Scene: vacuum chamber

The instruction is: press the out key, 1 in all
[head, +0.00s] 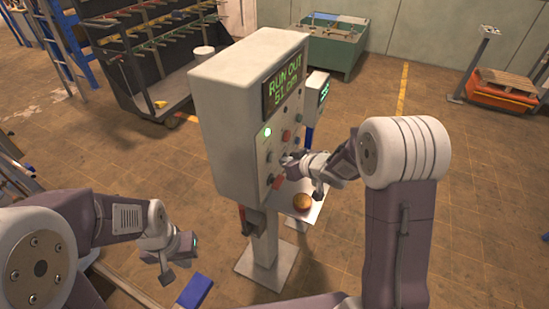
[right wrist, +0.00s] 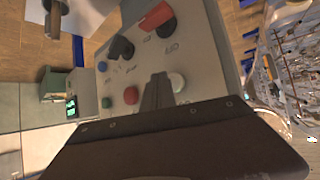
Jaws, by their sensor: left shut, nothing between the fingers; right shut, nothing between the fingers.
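A pale control box (head: 225,125) stands on a post. Its screen (head: 283,82) reads "RUN OUT" and what looks like "51 cm". The panel (right wrist: 205,50) carries a white-green button (right wrist: 177,82), a red button (right wrist: 131,95), a green button (right wrist: 106,102), a blue button (right wrist: 102,67) and dark and red knobs. The labels are too small to tell which is the out key. My right gripper (head: 287,160) is shut and empty in front of the panel; its fingertips (right wrist: 158,78) overlap it between the red and white-green buttons. Contact cannot be told. My left gripper (head: 178,262) is shut and empty, well left of the post.
A round brownish object (head: 301,202) sits on a small shelf below the panel. A smaller box with a green screen (head: 324,91) stands behind. A dark rack (head: 150,70) and a green bin (head: 334,48) are further back. The floor at right is mostly free.

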